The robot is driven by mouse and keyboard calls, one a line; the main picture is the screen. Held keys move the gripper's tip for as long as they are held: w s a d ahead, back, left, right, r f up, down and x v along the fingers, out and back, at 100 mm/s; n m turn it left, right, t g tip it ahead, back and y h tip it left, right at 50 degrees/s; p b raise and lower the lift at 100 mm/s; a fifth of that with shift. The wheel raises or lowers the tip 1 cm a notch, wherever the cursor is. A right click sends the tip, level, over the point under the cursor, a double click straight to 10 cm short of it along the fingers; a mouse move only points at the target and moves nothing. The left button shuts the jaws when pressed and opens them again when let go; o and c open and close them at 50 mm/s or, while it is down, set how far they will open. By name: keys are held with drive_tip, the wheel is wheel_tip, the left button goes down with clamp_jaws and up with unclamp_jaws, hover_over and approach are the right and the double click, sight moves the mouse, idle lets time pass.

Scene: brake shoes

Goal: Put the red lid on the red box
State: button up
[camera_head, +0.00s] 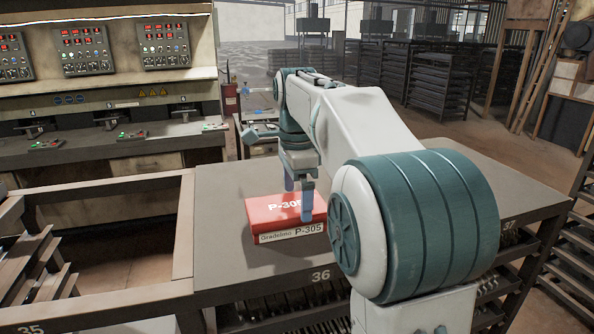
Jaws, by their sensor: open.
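A red box (262,224) stands on the grey table, with a white front label reading P-305. My arm hides the area to the right of the box.
The grey table (220,255) is clear to the left of the box. An open framed bench (95,215) adjoins on the left. Control panels with a worktop (130,143) stand behind it. Dark racks (440,80) stand in the background at right.

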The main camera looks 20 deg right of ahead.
wheel_tip(320, 180, up, 13)
drive_tip(key=p, duration=0.2)
drive_tip(key=shift+r, duration=0.2)
idle(0.4)
